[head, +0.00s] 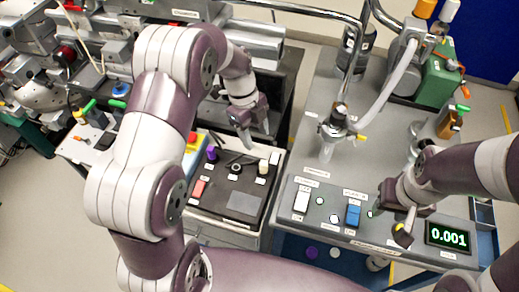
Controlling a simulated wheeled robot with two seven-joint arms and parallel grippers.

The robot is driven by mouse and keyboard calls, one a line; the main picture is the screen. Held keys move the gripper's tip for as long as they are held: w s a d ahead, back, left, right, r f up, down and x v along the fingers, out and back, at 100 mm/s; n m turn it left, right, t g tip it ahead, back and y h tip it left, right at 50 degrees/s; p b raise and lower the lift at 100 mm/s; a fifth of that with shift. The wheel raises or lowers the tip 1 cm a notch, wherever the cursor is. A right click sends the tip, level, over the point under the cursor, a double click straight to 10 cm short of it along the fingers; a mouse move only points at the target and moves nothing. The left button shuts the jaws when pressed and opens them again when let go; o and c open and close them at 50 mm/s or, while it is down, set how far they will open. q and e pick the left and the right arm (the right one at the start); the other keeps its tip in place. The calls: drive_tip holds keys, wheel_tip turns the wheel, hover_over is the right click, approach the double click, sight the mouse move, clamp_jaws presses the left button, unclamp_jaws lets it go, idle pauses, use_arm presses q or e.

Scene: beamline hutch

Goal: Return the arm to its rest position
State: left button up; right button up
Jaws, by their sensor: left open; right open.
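My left arm rises from the bottom and fills the middle-left of the head view. Its gripper (257,136) points down above the back of a grey cart with a dark top (244,202). Its fingers are apart, with nothing seen between them. My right gripper (402,226) comes in from the right and hangs over the front control panel (325,216) of the grey bench, just left of the digital display (447,237). It is open and I see nothing held in it. Whether its fingertips touch the panel is hard to tell.
The panel carries a white switch (301,200) and a blue switch (353,215). A metal nozzle assembly (334,125) stands on the bench beside a green pump (441,79). Beamline hardware (50,55) crowds the upper left. A floor gap separates cart and bench.

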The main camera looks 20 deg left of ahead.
use_arm(q)
drive_tip(key=shift+a+r, duration=0.15)
drive_tip(key=shift+r, duration=0.3)
drive_tip(key=s+a+r+n+t+y, duration=0.1)
drive_tip(key=s+r+n, duration=0.1)
drive_tip(key=s+n, duration=0.5)
drive_tip(key=s+a+r+n+t+y, duration=0.1)
drive_tip(key=s+n, duration=0.7)
drive_tip(key=n, duration=0.7)
drive_tip(key=shift+a+r+n+t+y, duration=0.3)
drive_tip(key=shift+a+r+n+y, duration=0.05)
drive_tip(key=shift+n+y, duration=0.05)
drive_tip(key=shift+s, duration=0.1)
